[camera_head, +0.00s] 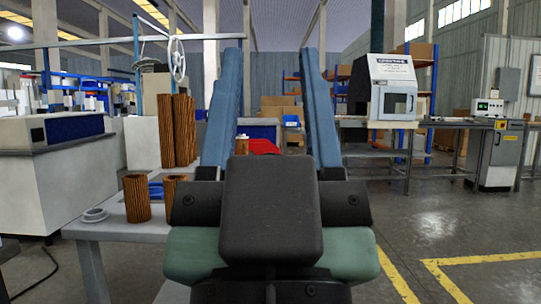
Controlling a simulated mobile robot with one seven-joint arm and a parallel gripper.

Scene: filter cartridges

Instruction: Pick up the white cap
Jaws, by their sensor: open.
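A small white cap (95,214), round and ring-like, lies flat on the grey table (116,232) near its left edge. My gripper (270,58) fills the middle of the view, its two long blue fingers spread wide apart. It is open, with nothing held between the fingers. The cap is well to the left of my gripper and apart from it. My gripper's body hides the right part of the table.
A short brown pleated cartridge (137,198) stands just right of the cap, with another (172,190) partly hidden behind my gripper. Tall brown cartridges (184,130) and a blue object (155,190) are farther back. Open floor (440,225) with yellow lines lies to the right.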

